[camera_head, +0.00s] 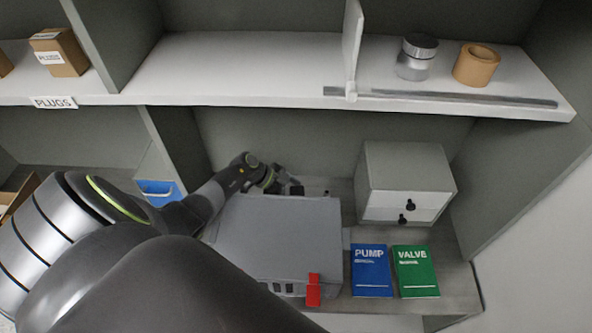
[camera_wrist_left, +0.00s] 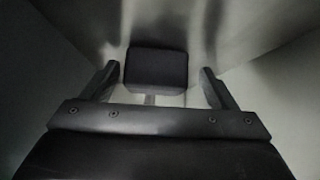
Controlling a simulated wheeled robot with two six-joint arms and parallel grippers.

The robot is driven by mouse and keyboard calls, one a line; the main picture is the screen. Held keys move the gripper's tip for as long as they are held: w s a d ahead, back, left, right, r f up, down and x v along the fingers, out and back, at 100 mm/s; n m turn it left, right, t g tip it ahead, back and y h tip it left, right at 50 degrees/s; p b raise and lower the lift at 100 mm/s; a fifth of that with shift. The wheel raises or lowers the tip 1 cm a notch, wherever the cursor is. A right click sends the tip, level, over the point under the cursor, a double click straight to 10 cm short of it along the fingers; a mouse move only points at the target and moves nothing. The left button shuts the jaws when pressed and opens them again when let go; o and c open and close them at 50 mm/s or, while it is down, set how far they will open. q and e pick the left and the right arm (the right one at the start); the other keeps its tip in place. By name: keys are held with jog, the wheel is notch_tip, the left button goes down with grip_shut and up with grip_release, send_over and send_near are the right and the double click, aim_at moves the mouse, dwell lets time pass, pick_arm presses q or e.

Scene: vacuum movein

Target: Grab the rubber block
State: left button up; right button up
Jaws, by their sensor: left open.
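The rubber block, a black block with rounded corners (camera_wrist_left: 157,68), shows in the left wrist view ahead of my left gripper (camera_wrist_left: 160,88). The gripper is open, with one finger on each side and the block centred near the tips. I cannot tell whether the fingers touch it; gaps show on both sides. In the head view my left gripper (camera_head: 286,184) reaches behind the grey box, and its dark tips cannot be told apart from the block there. My right gripper is not in view.
A grey metal box (camera_head: 280,235) with a red latch (camera_head: 313,290) stands in front of the gripper. A small drawer cabinet (camera_head: 405,175) is to its right. PUMP (camera_head: 371,270) and VALVE (camera_head: 415,271) manuals lie in front. A shelf (camera_head: 235,70) hangs above.

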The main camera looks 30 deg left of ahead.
pick_arm(q)
jog(key=shift+s+d+r, duration=0.3)
jog(key=c, duration=0.4)
jog(key=shift+c, duration=1.2)
jog(key=shift+a+f, duration=0.1)
jog(key=shift+a, duration=0.1)
jog(key=c, duration=0.5)
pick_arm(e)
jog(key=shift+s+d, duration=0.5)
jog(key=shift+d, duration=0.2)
